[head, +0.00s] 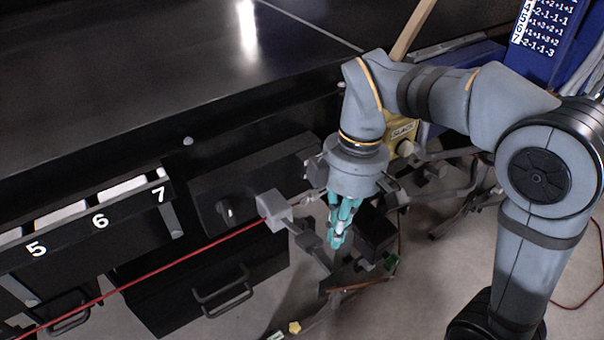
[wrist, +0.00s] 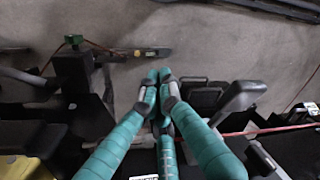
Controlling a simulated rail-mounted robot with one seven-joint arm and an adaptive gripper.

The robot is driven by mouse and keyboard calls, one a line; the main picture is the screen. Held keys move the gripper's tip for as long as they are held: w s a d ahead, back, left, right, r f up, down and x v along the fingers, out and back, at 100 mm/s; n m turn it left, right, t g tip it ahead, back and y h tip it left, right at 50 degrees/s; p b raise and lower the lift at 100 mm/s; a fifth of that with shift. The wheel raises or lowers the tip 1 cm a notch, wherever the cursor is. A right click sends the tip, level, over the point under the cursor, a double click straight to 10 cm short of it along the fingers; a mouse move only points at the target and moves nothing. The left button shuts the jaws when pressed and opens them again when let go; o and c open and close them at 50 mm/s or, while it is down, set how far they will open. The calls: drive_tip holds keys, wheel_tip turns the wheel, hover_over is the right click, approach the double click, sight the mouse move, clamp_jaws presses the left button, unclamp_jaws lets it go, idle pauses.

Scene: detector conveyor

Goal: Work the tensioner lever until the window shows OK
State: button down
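My gripper (head: 338,238) points down beside the tensioner hardware, its teal fingers drawn together. In the wrist view the fingertips (wrist: 157,92) meet with nothing visible between them. A grey block on a bar (head: 272,208), which looks like the tensioner lever, stands just left of the fingers. A similar grey paddle (wrist: 243,97) shows right of the fingertips in the wrist view, apart from them. A yellow box (head: 403,132) behind my wrist carries a small window that appears to read SLACK; my arm partly covers the box. Its edge also shows in the wrist view (wrist: 20,168).
A red cord (head: 150,268) runs from the lower left towards the hardware. A numbered black rack (head: 85,215) stands left and the wide black conveyor (head: 180,80) behind. Dark brackets (head: 375,232) crowd the fingers' right side. Grey floor (head: 430,290) is open at lower right.

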sight(305, 236)
drive_tip(key=a+r+n+h+p, duration=0.1)
drive_tip(key=a+r+n+p, duration=0.3)
drive_tip(key=r+p, duration=0.6)
drive_tip(key=a+r+n+g+h+p, duration=0.1)
drive_tip(key=a+r+n+p, duration=0.3)
drive_tip(key=r+p, duration=0.6)
drive_tip(key=shift+s+a+r+n+h, duration=0.15)
drive_tip(key=shift+a+r+n+h, duration=0.15)
drive_tip(key=shift+a+r+h, duration=0.4)
drive_tip(key=shift+d+f, duration=0.15)
drive_tip(key=shift+d, duration=0.05)
drive_tip(key=x, duration=1.4)
drive_tip(key=shift+s, duration=0.2)
drive_tip(key=shift+b, duration=0.6)
